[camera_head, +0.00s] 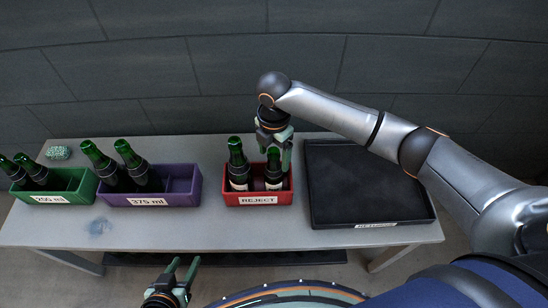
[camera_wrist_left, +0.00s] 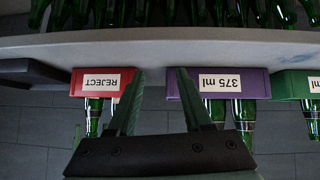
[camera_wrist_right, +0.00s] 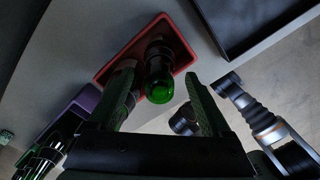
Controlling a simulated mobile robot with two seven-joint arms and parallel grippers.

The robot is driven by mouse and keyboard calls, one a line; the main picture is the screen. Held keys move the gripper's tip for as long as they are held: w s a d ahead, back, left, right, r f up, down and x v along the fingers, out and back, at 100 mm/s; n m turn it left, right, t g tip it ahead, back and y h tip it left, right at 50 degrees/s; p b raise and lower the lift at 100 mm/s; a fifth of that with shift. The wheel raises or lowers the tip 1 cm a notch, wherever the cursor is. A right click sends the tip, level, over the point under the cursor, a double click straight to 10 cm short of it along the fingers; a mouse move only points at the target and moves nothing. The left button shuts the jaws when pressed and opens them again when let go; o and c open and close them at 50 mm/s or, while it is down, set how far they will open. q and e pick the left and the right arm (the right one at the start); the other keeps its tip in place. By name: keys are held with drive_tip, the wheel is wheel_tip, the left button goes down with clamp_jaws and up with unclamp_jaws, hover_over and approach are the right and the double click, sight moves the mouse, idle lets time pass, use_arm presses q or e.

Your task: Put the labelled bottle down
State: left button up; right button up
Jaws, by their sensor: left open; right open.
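Two dark green bottles with pale labels stand in the red REJECT crate (camera_head: 258,199), the left bottle (camera_head: 238,165) and the right bottle (camera_head: 273,172). My right gripper (camera_head: 277,150) is open at the right bottle's neck, coming from above and behind. In the right wrist view the bottle (camera_wrist_right: 159,82) shows between the spread fingers (camera_wrist_right: 161,70), with gaps visible on both sides. The other bottle is partly hidden behind one finger there. My left gripper (camera_head: 183,264) is open and empty in front of the table, well away from the crate.
A black tray (camera_head: 365,180) lies right of the red crate. A green speckled object (camera_head: 58,153) lies behind. The tabletop between the purple and red crates is clear.

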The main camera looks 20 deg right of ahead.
wheel_tip(320, 180, up, 8)
drive_tip(key=shift+r+p, duration=0.2)
drive_tip(key=shift+p, duration=0.35)
drive_tip(key=shift+r, duration=0.5)
use_arm(q)
drive_tip(key=shift+s+a+r, duration=0.25)
drive_tip(key=shift+a+r, duration=0.05)
drive_tip(key=shift+a, duration=0.35)
drive_tip(key=shift+d, duration=0.1)
